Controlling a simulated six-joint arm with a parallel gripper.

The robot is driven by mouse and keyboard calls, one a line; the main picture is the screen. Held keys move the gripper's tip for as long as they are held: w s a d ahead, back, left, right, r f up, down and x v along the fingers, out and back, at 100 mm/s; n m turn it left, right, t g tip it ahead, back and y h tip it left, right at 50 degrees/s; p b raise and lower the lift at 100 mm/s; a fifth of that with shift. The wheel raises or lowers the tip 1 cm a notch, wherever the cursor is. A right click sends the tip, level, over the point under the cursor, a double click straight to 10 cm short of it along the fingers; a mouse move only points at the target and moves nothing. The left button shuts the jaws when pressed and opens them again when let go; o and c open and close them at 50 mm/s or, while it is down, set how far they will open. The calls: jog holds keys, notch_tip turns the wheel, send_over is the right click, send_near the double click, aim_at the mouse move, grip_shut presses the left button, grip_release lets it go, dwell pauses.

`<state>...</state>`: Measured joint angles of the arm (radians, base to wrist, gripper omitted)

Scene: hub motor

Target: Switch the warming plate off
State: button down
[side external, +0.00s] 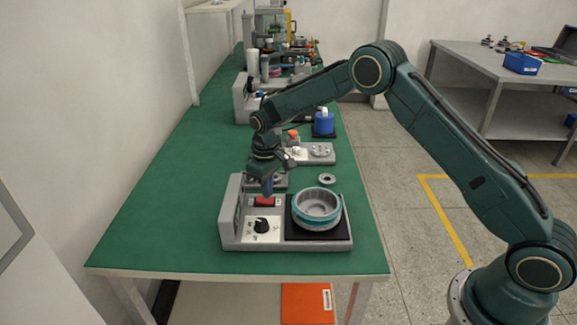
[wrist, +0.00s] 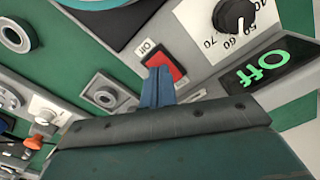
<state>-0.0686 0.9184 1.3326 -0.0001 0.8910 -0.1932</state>
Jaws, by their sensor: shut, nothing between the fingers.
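The warming plate unit (side external: 232,238) stands at the front of the green bench, with a dark plate (side external: 335,233) on its right. A metal ring-shaped part with a teal band (side external: 316,209) sits on that plate. A red rocker switch (side external: 266,201) is on the unit's panel, and it also shows in the wrist view (wrist: 168,66). The display (wrist: 265,75) reads "Off" in green. A black dial (wrist: 236,14) is beside the switch. My gripper (side external: 267,193) is shut and empty, pointing down with its blue fingertips (wrist: 157,78) at the switch; I cannot tell whether they touch it.
A small grey ring (side external: 327,179) lies behind the unit. Behind it are a grey fixture (side external: 318,153), a blue container (side external: 324,123) and more equipment along the bench. The bench's left side is clear. A wall runs along the left.

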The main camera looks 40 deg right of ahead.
notch_tip(320, 180, up, 6)
jog(key=shift+f, duration=0.1)
dwell(0.8)
notch_tip(320, 180, up, 12)
jog(key=t, duration=0.1)
send_over(268, 200)
jog(key=s+d, duration=0.1)
jog(key=s, duration=0.6)
jog(key=s+d+r+m+t, duration=0.1)
jog(key=s+d+r+t, duration=0.1)
jog(key=s+r, duration=0.7)
jog(key=s+m+t, duration=0.2)
jog(key=s, duration=2.1)
jog(key=shift+d+f+t, duration=0.3)
jog(key=shift+d+f, duration=0.15)
